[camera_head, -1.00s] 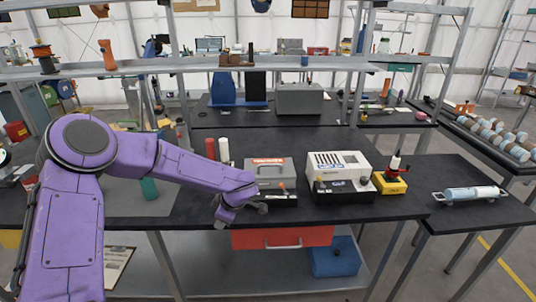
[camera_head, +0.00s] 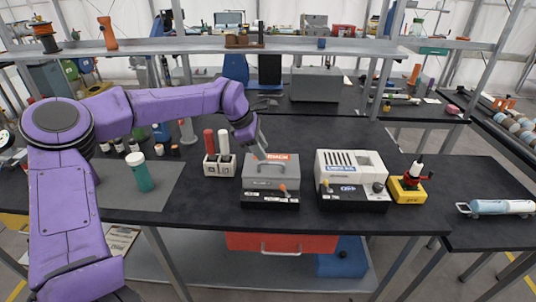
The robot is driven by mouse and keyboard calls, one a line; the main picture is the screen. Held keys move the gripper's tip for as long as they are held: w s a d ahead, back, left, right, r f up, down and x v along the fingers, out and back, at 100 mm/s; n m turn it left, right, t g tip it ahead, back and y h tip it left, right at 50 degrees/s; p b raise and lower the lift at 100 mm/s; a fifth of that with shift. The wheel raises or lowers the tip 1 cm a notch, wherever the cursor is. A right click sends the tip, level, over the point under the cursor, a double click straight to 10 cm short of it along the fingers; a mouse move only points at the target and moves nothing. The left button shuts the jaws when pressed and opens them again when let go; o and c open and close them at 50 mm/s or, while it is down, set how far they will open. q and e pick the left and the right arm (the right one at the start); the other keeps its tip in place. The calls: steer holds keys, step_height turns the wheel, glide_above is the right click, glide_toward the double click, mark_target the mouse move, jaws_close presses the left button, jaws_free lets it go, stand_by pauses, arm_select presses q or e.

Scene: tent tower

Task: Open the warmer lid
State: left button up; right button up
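My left gripper (camera_head: 262,146) is at the back left of this box, just above and beside the lid's rear edge. Its fingers are small and partly hidden by the wrist, so I cannot tell whether they are open or touch the lid. My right gripper is not in view.
A white vented device (camera_head: 351,174) stands right of the box, with a yellow-based red tool (camera_head: 408,185) beyond. A holder (camera_head: 219,168) with red and white cylinders stands close on the left. A green bottle (camera_head: 139,171) stands on a grey mat.

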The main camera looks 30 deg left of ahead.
mark_target(268, 163)
arm_select(q)
steer(key=x, duration=0.5)
steer(key=shift+w+f+p, duration=0.2)
steer(key=shift+w+p, duration=0.15)
steer(key=shift+p, duration=0.05)
steer(key=shift+s, duration=0.2)
steer(key=shift+c, duration=0.3)
jaws_close()
steer(key=shift+w+r, duration=0.1)
